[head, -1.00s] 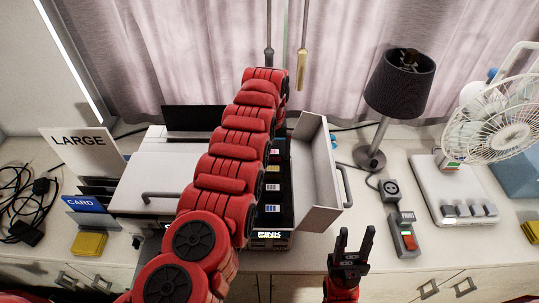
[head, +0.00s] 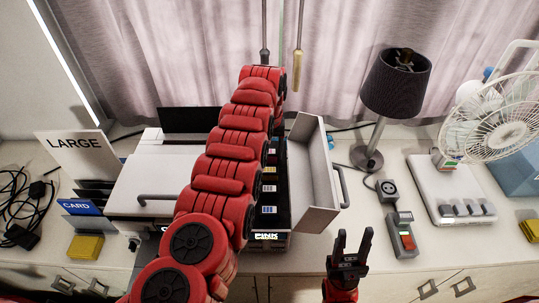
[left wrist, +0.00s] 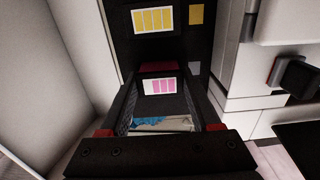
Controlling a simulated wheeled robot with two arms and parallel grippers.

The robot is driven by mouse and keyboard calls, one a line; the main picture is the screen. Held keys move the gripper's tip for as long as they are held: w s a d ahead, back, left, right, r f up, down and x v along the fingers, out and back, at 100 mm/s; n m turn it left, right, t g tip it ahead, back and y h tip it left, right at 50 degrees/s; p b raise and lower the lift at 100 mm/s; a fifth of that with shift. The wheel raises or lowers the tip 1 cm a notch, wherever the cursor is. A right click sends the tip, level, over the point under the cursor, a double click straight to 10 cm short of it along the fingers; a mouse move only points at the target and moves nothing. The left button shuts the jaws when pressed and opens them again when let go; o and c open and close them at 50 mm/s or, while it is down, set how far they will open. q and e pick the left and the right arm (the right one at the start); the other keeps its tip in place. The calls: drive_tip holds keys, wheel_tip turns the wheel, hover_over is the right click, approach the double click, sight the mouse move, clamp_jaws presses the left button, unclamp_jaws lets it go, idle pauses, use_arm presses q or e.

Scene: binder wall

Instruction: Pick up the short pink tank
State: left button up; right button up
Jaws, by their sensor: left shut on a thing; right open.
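The short pink tank (left wrist: 159,86) is a dark block with a pink-striped label, seen in the left wrist view. My left gripper (left wrist: 160,104) is shut on it, with a dark finger on each side. In the head view my red left arm hides that gripper and the tank. I cannot tell whether the tank is lifted clear of its slot. A yellow-striped tank (left wrist: 153,19) stands beyond it in the left wrist view. My right gripper (head: 350,246) is open and empty in front of the counter.
The white printer (head: 150,180) has an open side door (head: 313,175) right of the tank row. A lit sign (head: 266,237) at its front reads PINK. A lamp (head: 397,85), fan (head: 495,125) and red-button box (head: 402,236) stand right. Cables (head: 25,200) lie left.

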use_arm(q)
wheel_tip(320, 180, up, 4)
drive_tip(key=b, duration=0.2)
drive_tip(key=shift+w+r+b, duration=0.1)
drive_tip(key=shift+b, duration=0.2)
wheel_tip(320, 180, up, 5)
drive_tip(key=p, duration=0.2)
drive_tip(key=shift+f+p, duration=0.2)
drive_tip(key=shift+p, duration=0.2)
drive_tip(key=shift+r, duration=0.35)
drive_tip(key=shift+f, duration=0.1)
drive_tip(key=shift+p, duration=0.3)
wheel_tip(320, 180, up, 5)
drive_tip(key=p, duration=0.5)
hover_over(269, 151)
drive_tip(key=shift+d, duration=0.1)
